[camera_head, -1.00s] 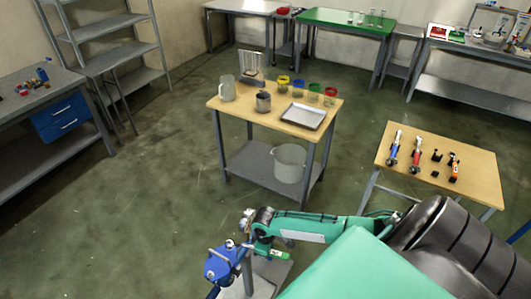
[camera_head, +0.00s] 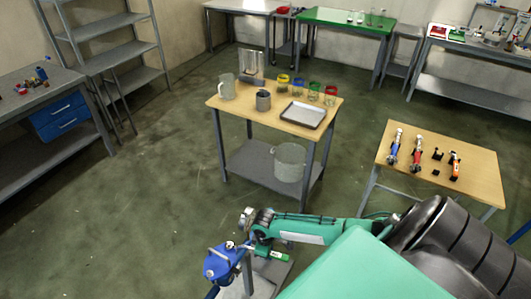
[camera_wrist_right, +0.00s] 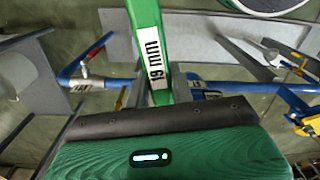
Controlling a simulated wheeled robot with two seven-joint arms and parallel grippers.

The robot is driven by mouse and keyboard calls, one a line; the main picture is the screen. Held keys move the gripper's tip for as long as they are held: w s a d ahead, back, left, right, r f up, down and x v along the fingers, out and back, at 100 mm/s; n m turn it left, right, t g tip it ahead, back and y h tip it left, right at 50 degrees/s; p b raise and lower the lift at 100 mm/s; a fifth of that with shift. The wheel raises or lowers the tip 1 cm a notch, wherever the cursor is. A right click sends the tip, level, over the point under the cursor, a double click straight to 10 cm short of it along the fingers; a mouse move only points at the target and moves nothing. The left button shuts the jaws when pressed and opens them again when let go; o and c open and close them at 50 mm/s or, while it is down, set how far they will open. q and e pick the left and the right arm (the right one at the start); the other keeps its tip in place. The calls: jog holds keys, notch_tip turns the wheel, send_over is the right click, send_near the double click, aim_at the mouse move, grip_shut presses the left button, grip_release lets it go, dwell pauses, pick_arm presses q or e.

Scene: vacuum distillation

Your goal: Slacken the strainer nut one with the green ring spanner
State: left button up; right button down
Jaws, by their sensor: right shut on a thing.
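The green ring spanner (camera_wrist_right: 148,45), marked "19 mm", runs up from my right gripper (camera_wrist_right: 162,108) in the right wrist view. The right gripper is shut on its handle. In the head view the spanner's green handle (camera_head: 273,254) shows beside a blue fitting (camera_head: 220,262) low in the picture, below my right wrist. I cannot make out the strainer nut one, nor whether the spanner's ring sits around it. My left gripper is in neither view.
Blue pipework (camera_wrist_right: 240,87) crosses behind the spanner in the wrist view, with a red-handled valve (camera_wrist_right: 97,46) at left and a yellow part (camera_wrist_right: 303,112) at right. A wooden table (camera_head: 480,178) with tools stands at right. Open floor lies left of the fitting.

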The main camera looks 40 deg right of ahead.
dwell(0.4)
jog(key=shift+w+d+f+n+b, duration=0.1)
jog(key=shift+w+d+n+b, duration=0.5)
jog(key=shift+w+d+n, duration=0.4)
jog(key=shift+s, duration=0.15)
jog(key=shift+w+d+n+b, duration=0.8)
jog(key=shift+w+d+n, duration=0.2)
jog(key=shift+n, duration=0.1)
jog(key=shift+s, duration=0.1)
